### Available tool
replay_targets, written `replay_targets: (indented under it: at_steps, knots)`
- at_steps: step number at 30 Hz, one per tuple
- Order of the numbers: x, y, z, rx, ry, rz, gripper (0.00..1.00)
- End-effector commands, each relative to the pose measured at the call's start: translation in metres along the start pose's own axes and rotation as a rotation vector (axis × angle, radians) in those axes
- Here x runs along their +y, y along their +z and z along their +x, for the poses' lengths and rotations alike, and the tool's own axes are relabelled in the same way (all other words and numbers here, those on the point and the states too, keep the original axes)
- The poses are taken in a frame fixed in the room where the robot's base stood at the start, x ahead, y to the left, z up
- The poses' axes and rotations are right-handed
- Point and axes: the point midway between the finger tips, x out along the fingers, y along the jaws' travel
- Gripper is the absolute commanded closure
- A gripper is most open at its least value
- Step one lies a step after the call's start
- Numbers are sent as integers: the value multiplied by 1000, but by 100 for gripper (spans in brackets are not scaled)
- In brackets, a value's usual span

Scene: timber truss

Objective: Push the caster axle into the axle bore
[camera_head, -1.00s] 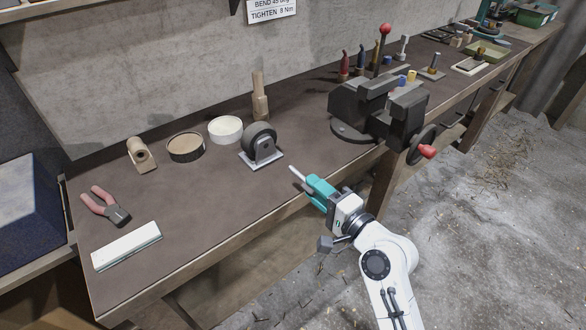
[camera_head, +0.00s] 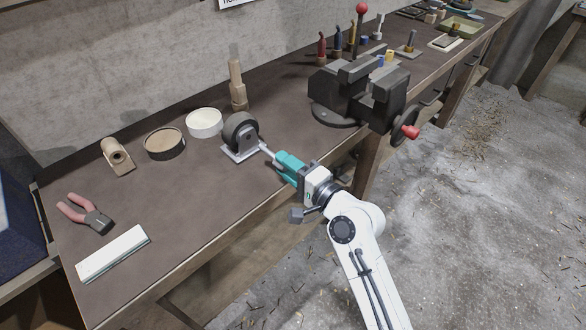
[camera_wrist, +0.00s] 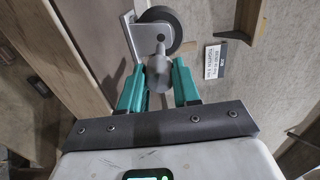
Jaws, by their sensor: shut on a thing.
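The caster (camera_head: 240,133), a dark wheel in a grey metal bracket on a flat plate, stands on the workbench; it also shows in the wrist view (camera_wrist: 158,32). My gripper (camera_head: 281,162), with teal fingers, is shut on the caster axle (camera_head: 268,152), a light grey pin. The axle points from the fingers toward the side of the bracket. In the wrist view the axle's rounded grey end (camera_wrist: 158,75) sits between the fingers, in line with the bracket. The axle bore is hidden behind the axle, and I cannot tell how deep the tip is.
A vise (camera_head: 362,95) with a red-tipped handle stands right of the caster. A wooden-handled tool (camera_head: 237,88) stands behind it. Two round tins (camera_head: 165,143), pliers (camera_head: 88,214) and a pale block (camera_head: 113,253) lie to the left. The bench front is clear.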

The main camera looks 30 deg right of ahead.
Motion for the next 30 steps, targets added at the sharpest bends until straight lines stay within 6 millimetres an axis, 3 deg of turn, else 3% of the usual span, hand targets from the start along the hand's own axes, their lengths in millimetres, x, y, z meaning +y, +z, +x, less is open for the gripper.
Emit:
replay_targets:
  at_steps: [12,30]
  knots:
    - [-1,0,29,0,-1,0,100]
    - [-1,0,31,1,0,0,100]
